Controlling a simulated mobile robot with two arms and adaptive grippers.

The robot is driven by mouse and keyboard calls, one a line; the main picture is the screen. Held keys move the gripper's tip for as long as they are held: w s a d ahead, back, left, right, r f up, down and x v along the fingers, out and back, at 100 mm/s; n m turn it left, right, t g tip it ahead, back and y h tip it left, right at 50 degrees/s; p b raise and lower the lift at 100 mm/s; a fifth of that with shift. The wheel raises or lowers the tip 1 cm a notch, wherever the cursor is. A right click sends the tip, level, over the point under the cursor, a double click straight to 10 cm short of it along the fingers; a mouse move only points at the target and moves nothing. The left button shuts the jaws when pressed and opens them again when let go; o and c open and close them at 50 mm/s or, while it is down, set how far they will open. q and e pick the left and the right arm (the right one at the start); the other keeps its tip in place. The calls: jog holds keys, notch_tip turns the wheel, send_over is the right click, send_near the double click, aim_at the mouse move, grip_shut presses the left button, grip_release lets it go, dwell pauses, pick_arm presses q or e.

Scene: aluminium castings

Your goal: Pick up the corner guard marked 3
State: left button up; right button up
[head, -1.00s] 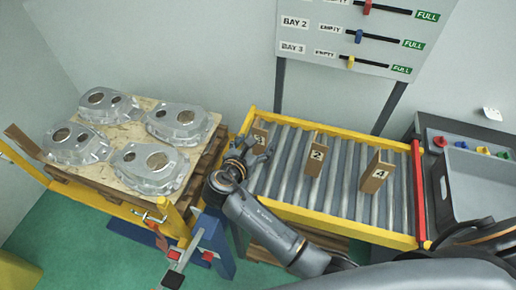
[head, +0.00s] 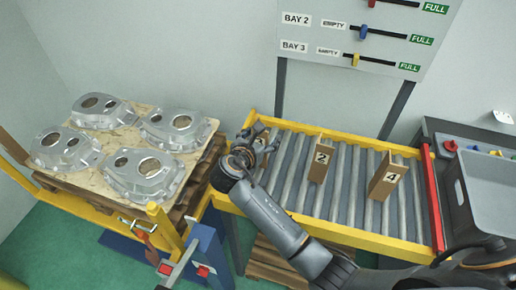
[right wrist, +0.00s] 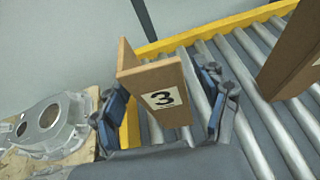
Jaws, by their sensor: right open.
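The corner guard marked 3 is a brown L-shaped piece standing on the left end of the roller conveyor; it shows large in the right wrist view (right wrist: 158,76). In the head view it is mostly hidden behind my right gripper (head: 256,150). My right gripper is open; in the right wrist view its two fingers (right wrist: 165,112) stand on either side of the guard, with gaps, and I cannot tell whether either touches it. My left gripper is not in view.
Corner guards marked 2 (head: 320,163) and 4 (head: 387,180) stand farther right on the roller conveyor (head: 346,190). A pallet (head: 112,143) with several aluminium castings stands left. A grey crate (head: 490,190) is at right. A slider board (head: 365,35) stands behind.

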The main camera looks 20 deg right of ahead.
jog(key=c, duration=1.3)
